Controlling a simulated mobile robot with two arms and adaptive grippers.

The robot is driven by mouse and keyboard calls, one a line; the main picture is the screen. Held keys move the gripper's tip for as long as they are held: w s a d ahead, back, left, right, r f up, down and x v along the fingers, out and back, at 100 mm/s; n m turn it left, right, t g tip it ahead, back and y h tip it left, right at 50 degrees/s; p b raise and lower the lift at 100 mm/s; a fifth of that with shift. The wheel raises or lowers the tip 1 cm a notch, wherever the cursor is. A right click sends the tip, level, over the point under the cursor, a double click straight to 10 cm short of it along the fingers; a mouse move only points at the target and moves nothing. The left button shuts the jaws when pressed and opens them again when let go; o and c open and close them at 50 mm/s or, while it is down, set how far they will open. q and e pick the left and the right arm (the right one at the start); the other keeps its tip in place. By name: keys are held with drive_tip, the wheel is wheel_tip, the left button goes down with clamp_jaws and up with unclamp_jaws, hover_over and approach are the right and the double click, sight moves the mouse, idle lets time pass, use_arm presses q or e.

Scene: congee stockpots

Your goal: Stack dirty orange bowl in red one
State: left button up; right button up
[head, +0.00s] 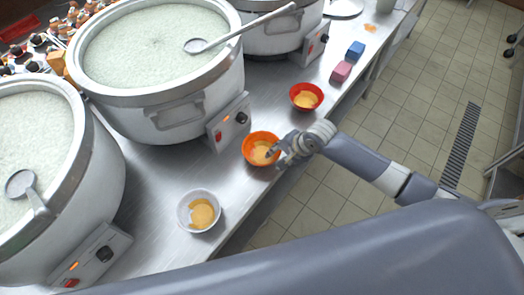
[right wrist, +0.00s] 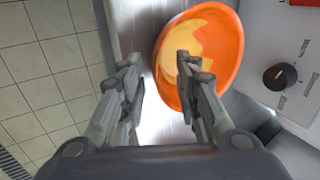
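The orange bowl (head: 254,157) stands upright on the steel counter with a yellow-orange residue inside. It also shows in the right wrist view (right wrist: 226,50). The red bowl (head: 303,87) stands farther along the counter, with similar residue in it. My right gripper (head: 276,157) is at the right rim of the orange bowl. In the right wrist view the gripper (right wrist: 158,75) is open, one finger over the bowl's edge and the other outside it, with nothing held between them. Contact with the bowl cannot be told. My left gripper is not in view.
A white bowl (head: 187,212) with residue stands nearer on the counter (head: 150,180). Large congee stockpots (head: 180,118) with control boxes line the left side. Pink (head: 341,71) and blue (head: 356,49) blocks lie beyond the red bowl. The tiled floor (head: 410,110) is right of the counter edge.

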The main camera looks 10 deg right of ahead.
sight(270, 160)
drive_tip(key=shift+x, duration=1.55)
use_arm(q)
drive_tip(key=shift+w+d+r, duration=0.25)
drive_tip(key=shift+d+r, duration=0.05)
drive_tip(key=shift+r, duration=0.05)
use_arm(e)
drive_tip(key=shift+r, duration=0.1)
drive_tip(key=shift+c, duration=0.2)
clamp_jaws()
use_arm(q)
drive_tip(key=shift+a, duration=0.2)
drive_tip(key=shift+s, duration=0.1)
